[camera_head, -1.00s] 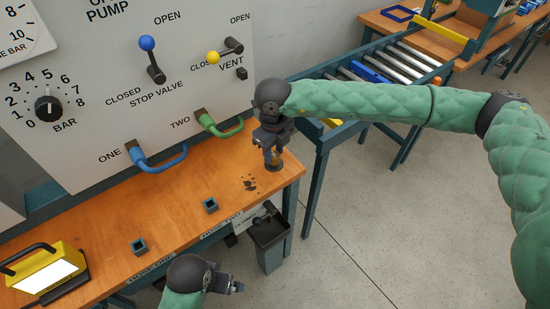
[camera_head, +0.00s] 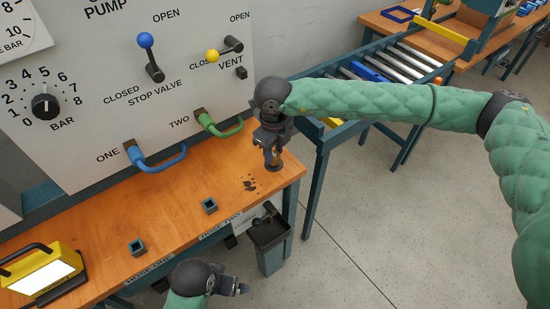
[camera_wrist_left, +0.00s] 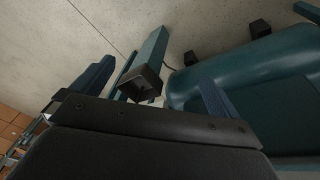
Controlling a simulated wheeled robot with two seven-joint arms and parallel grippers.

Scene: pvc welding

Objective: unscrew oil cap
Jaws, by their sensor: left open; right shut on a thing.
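My right gripper (camera_head: 273,146) points down at the right end of the wooden bench. It is shut on a small amber and dark thing (camera_head: 274,166) with a round dark foot at the bench top. The fingers hide most of it, and I cannot tell whether it has a separate cap. My left gripper (camera_head: 240,289) is low in front of the bench, away from that thing. In the left wrist view its fingers (camera_wrist_left: 153,88) are apart, with nothing seen held between them.
Dark stains (camera_head: 249,184) mark the bench (camera_head: 180,222) beside the right gripper. Two small square sockets (camera_head: 209,205) and a yellow lamp (camera_head: 42,272) stand on it. A dark bin (camera_head: 270,234) hangs at its front right. The pump panel (camera_head: 90,110) with valves and hose handles rises behind.

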